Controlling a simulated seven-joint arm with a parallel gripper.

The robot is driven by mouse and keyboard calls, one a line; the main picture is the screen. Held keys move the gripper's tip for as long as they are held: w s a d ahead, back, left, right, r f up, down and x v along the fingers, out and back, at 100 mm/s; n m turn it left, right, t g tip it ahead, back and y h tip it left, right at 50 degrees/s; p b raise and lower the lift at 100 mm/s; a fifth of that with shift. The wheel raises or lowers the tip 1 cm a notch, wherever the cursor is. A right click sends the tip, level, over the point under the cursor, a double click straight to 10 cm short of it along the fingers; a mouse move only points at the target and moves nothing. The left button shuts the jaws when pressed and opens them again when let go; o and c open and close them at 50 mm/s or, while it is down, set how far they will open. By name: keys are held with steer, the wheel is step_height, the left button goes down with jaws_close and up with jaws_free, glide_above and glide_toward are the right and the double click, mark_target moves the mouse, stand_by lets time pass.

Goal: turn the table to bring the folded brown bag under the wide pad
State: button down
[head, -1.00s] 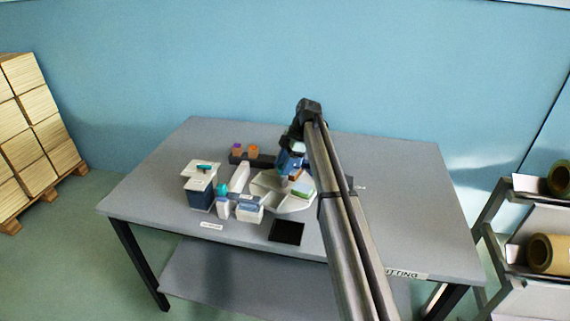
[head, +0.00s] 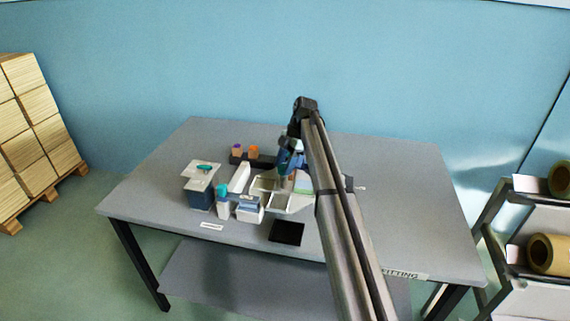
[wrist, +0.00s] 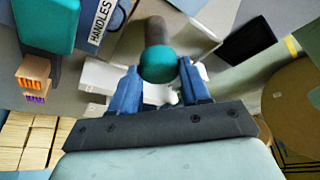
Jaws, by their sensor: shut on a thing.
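The pale turntable (head: 288,203) stands mid-table with open compartments showing at its left and front. A small green-and-white patch (head: 304,186) shows at its right, partly behind my arm. My gripper (head: 291,164) is low over the turntable's far side. In the wrist view its two blue fingers (wrist: 159,80) are shut on a rounded teal piece (wrist: 158,65) with a grey shaft. White parts (wrist: 98,76) lie behind the fingers. A small brown piece (head: 292,174) shows below the gripper; I cannot tell whether it is the folded bag. I cannot pick out the wide pad.
A dark blue box (head: 199,194), a teal-capped bottle (head: 223,205) and a white-and-blue box (head: 249,211) stand left of the turntable. A dark tray (head: 262,163) with orange and purple pieces is behind. A black square (head: 287,232) lies in front.

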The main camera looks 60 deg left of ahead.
steer(key=c, duration=0.5)
jaws_free()
steer(key=shift+c, duration=0.2)
steer(key=v, duration=1.3)
steer(key=shift+r, duration=0.35)
steer(key=shift+w, duration=0.15)
